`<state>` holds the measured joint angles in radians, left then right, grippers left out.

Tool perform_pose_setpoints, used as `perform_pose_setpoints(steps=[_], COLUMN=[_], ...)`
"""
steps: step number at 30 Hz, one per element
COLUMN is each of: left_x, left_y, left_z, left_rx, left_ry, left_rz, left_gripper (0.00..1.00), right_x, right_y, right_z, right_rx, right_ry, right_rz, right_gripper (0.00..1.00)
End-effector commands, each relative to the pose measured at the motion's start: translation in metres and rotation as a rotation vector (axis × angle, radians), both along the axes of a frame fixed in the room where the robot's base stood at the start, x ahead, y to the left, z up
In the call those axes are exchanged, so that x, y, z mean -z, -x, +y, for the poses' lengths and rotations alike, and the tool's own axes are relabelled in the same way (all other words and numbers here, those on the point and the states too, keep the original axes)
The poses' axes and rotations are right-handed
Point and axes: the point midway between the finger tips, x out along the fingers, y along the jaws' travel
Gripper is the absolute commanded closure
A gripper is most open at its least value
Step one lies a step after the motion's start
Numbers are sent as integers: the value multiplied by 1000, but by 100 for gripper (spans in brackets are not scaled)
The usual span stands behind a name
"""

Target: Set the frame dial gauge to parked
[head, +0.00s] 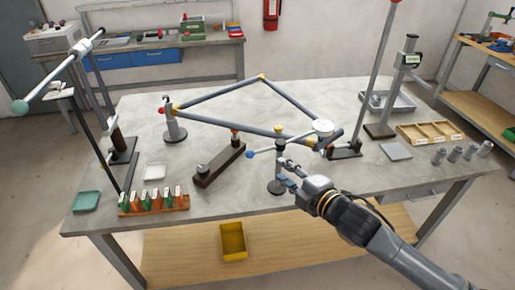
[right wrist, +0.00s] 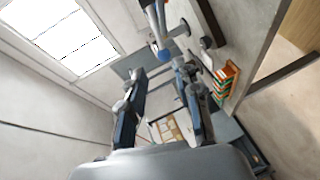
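A round white dial (head: 323,127) shows at the right end of the grey tube frame (head: 222,123). A light bar (head: 296,141) runs from near the dial to a blue ball (head: 250,154) and crosses a post on a dark round base (head: 277,187). The bar seems to carry the dial, but I cannot tell for sure. My right gripper (head: 286,172) is beside the post, below the bar. In the right wrist view its fingers (right wrist: 162,98) are apart with nothing held between them; a blue ball (right wrist: 163,54) shows beyond them. My left gripper is not in view.
A dark block (head: 220,165) lies left of the post. A rack of green and orange pieces (head: 154,203) stands at the front left. A wooden tray (head: 430,133) and several grey cylinders (head: 455,154) are at the right. A tall stand (head: 378,75) rises behind the dial.

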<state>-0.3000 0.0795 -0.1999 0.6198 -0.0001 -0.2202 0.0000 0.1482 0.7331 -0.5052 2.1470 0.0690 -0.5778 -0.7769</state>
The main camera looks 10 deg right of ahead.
Motion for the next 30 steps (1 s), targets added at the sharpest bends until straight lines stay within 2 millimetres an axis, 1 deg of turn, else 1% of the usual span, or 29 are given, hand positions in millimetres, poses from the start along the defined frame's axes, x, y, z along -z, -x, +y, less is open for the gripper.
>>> perform_pose_setpoints(steps=[5, 12, 18, 24, 30], left_x=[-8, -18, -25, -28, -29], left_y=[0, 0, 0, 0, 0], left_z=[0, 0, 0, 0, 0], left_rx=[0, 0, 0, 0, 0], left_ry=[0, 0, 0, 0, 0], left_rz=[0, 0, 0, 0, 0], left_gripper=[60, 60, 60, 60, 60], right_x=[3, 13, 21, 27, 30], right_y=[-23, -65, -95, -114, -121], right_z=[9, 27, 40, 48, 51], right_rx=[2, 3, 2, 3, 1], right_ry=[-4, -5, -4, -3, -4], right_rz=[0, 2, 2, 2, 2], right_gripper=[68, 68, 68, 68, 68])
